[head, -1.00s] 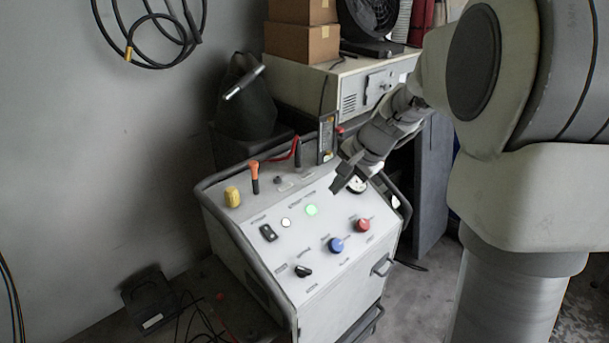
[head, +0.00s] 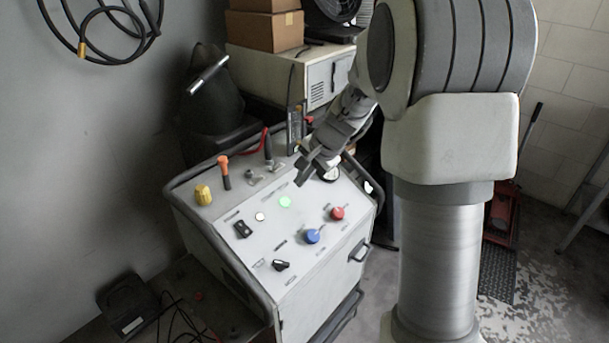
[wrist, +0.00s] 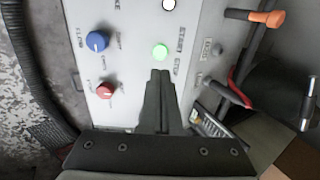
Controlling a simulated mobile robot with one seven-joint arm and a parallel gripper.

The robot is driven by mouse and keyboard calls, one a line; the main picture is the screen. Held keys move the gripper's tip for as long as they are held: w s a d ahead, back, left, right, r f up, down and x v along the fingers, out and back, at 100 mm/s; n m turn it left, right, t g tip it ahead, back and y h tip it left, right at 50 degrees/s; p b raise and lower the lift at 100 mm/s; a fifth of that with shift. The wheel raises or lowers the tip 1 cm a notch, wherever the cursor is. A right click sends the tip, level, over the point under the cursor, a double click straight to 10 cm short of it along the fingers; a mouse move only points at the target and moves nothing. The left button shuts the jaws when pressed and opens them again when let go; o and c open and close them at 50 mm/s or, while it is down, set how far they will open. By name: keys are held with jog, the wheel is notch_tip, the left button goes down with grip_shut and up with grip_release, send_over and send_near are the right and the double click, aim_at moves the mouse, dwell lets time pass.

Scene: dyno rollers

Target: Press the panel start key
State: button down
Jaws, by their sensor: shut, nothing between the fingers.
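The panel (head: 312,206) is the sloped white top of a wheeled cabinet. A lit green round key (head: 285,202) sits near its middle; in the wrist view the green key (wrist: 160,52) has lettering beside it that seems to read START STOP. My gripper (head: 300,180) is shut and empty, above the panel to the upper right of the green key. In the wrist view my gripper's fingertips (wrist: 160,73) appear just below the green key, lined up with it. I cannot tell how large the gap is.
A small white button (head: 260,216), black switch (head: 243,229), blue knob (head: 312,236), red knob (head: 337,213) and black selector (head: 281,265) share the panel. An orange-handled lever (head: 224,172) and yellow knob (head: 202,194) stand along its back edge. A round gauge (head: 331,173) is beside my gripper.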

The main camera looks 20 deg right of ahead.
aim_at(285, 201)
jog(key=b+x, duration=0.1)
jog(key=x, duration=0.8)
jog(key=shift+w+f, duration=0.1)
jog(key=shift+f, duration=0.1)
jog(key=shift+b+x, duration=0.6)
jog(key=shift+x, duration=0.15)
jog(key=shift+a, duration=0.1)
jog(key=shift+s+f, duration=0.15)
jog(key=shift+s, duration=0.05)
jog(key=shift+r+p, duration=0.45)
jog(key=shift+r, duration=0.1)
jog(key=p+v, duration=0.2)
jog(key=v, duration=1.2)
jog(key=shift+p, duration=0.3)
